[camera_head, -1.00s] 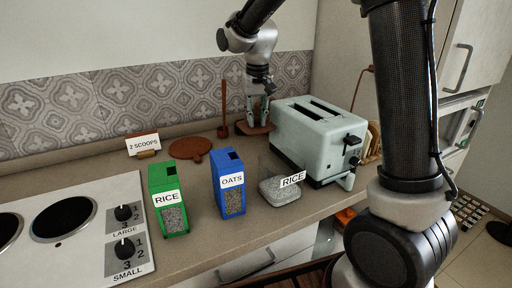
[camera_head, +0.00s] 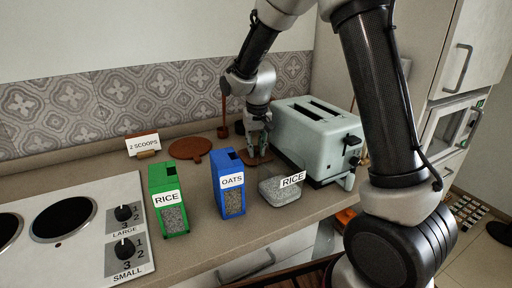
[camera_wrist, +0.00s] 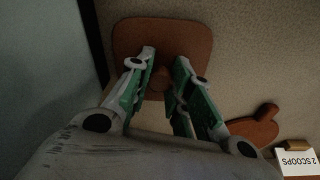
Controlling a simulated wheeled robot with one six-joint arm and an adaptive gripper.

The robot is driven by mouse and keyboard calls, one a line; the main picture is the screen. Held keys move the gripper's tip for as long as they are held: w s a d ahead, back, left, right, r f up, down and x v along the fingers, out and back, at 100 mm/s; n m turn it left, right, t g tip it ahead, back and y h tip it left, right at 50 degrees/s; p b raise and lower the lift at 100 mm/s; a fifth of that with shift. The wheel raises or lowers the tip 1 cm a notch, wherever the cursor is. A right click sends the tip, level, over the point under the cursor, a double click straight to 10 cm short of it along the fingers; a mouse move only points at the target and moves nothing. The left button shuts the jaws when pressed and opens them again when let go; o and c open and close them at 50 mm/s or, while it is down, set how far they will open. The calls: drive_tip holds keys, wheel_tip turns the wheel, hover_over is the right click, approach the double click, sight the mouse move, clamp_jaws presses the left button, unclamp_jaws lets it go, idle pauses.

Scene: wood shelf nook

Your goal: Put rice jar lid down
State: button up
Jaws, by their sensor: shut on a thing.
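The rice jar lid (camera_head: 262,160) is a brown square plate with a knob. It is low over or on the counter, just left of the toaster and behind the rice jar; I cannot tell whether it touches the counter. My gripper (camera_head: 258,150) points down and is shut on the lid's knob. In the wrist view the lid (camera_wrist: 195,40) lies flat beyond my fingers (camera_wrist: 164,66), which sit on both sides of the knob. The rice jar (camera_head: 280,191) is a clear, low container of grains labelled RICE, standing without a lid near the counter's front.
The toaster (camera_head: 315,125) stands close to the right of the lid. A blue oats box (camera_head: 230,200) and green rice box (camera_head: 165,180) stand front left.

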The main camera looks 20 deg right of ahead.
drive_tip(key=o, duration=0.9)
drive_tip(key=r, duration=0.4)
drive_tip(key=s+r, duration=0.1)
drive_tip(key=r, duration=0.7)
drive_tip(key=shift+s, duration=0.25)
drive_tip(key=shift+s, duration=0.1)
